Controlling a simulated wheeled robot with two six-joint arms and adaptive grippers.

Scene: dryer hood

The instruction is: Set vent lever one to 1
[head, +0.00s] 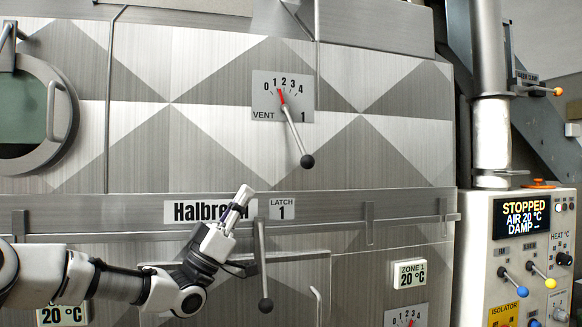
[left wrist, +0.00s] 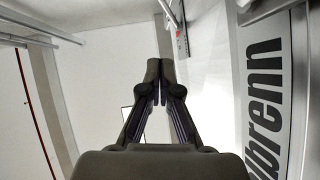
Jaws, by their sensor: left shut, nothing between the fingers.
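The vent lever one (head: 296,134) is a grey rod with a black ball knob on a plate (head: 266,101) marked VENT 1, with a scale from 0 to 4. My right gripper is not in view.
A latch lever (head: 263,266) marked LATCH 1 hangs just right of my left wrist. A horizontal rail (head: 400,220) crosses the panel below the vent lever. The Halbrenn nameplate (left wrist: 265,90) is close on the right in the wrist view. A control box (head: 520,262) reading STOPPED stands at the right.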

